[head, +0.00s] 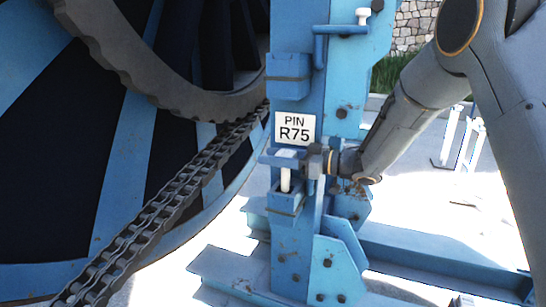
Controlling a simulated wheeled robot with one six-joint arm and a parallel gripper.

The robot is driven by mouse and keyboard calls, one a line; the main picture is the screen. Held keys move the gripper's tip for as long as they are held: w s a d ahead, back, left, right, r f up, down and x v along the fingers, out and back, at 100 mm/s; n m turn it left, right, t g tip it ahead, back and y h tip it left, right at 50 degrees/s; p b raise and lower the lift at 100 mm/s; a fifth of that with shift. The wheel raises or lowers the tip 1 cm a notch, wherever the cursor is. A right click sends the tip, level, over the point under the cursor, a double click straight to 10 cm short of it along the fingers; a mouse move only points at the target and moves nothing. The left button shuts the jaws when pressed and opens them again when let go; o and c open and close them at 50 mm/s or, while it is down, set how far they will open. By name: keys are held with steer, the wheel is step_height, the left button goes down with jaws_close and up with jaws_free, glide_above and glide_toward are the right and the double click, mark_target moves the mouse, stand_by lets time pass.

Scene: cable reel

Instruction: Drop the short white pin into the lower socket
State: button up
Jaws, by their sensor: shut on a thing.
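A short white pin (285,180) stands upright at the front of the blue post, below the PIN R75 label. Its pale top shows at a blue lug, and its shank runs down to the lower blue socket block (285,204). The pin's lower end meets the top of that block; I cannot tell how deep it sits. My gripper (306,162) reaches in from the right, level with the pin's upper part, and is shut on the pin. The fingertips are small and partly hidden against the blue lug.
The blue post (343,75) carries the PIN R75 label (295,129) and an upper blue block (288,77). Another white-topped pin (363,15) sits in a bracket at the top. A large reel with a chain (170,203) fills the left. Blue base beams (440,262) run along the ground.

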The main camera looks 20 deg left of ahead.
steer(key=shift+w+d+f, duration=0.15)
steer(key=shift+w+f, duration=0.05)
